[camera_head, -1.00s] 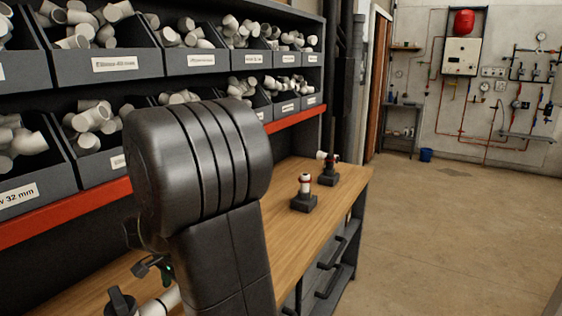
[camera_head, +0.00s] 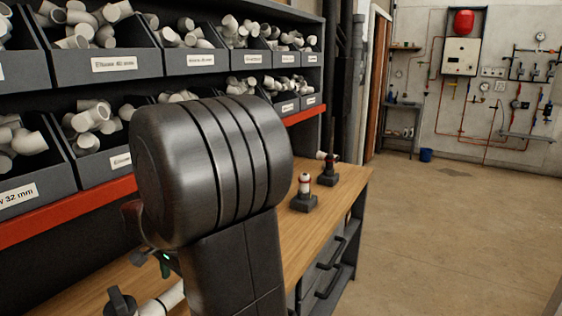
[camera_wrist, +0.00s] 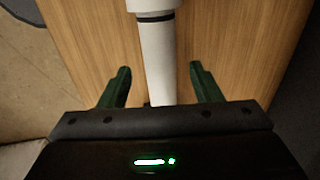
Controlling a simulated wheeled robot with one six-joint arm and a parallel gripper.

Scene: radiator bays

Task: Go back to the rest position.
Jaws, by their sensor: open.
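My gripper (camera_wrist: 160,82) shows in the wrist view with its two green fingers spread apart. A white pipe (camera_wrist: 158,60) with a dark ring near its far end runs between the fingers in the picture, with a gap on each side. The fingers do not touch it. In the head view my own arm hides most of the gripper. The white pipe (camera_head: 160,303) shows at the lower left, beside a dark clamp-like piece (camera_head: 121,302). The wooden workbench (camera_head: 337,188) lies under these things.
Grey bins (camera_head: 122,66) of white fittings fill the shelves above a red rail (camera_head: 60,214). Two small dark stands, the nearer (camera_head: 304,202) and the farther (camera_head: 328,177), hold fittings at the bench's far end. Open floor (camera_head: 450,230) lies to the right.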

